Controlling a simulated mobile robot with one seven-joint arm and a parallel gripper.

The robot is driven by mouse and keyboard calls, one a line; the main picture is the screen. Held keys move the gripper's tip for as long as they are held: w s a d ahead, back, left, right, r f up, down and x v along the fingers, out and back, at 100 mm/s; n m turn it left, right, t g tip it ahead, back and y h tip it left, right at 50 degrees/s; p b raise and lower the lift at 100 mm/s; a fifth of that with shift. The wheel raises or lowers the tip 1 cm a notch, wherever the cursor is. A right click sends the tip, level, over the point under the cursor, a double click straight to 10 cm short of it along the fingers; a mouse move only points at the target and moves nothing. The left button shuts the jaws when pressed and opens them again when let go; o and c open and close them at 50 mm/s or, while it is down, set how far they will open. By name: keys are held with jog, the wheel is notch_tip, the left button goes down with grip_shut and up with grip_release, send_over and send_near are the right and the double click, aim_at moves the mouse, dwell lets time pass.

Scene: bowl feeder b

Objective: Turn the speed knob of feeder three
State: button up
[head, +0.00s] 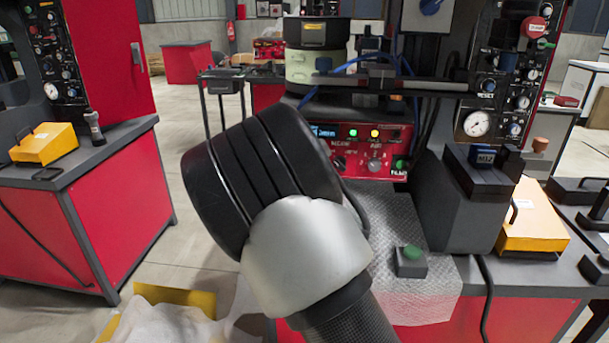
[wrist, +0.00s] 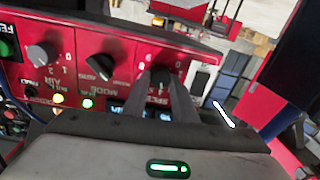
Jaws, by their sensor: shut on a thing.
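The red feeder control panel (wrist: 205,47) crosses the wrist view, its lettering upside down. My gripper (wrist: 160,77) is shut on the dark speed knob (wrist: 160,70), one finger on each side of it. The fingers partly cover the "SPEED" lettering and the blue display (wrist: 133,108). In the head view the red control box (head: 365,178) shows a lit blue display, a green and a yellow light, and knobs at its middle and right. My own arm hides the gripper and the speed knob there.
Beside the speed knob are a black mode knob (wrist: 100,66) and a grey air knob (wrist: 42,53). In the head view a green button box (head: 411,262) sits on the bench below the panel. A pressure gauge (head: 478,124) and an orange box (head: 535,215) stand to the right.

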jog(key=shift+m+b, duration=0.4)
jog(key=shift+m, duration=0.1)
jog(key=o, duration=1)
jog(key=shift+o, duration=0.2)
jog(key=shift+s, duration=0.15)
jog(key=s+p, duration=0.2)
jog(key=s, duration=1.5)
jog(key=shift+f, duration=0.3)
jog(key=shift+d, duration=0.15)
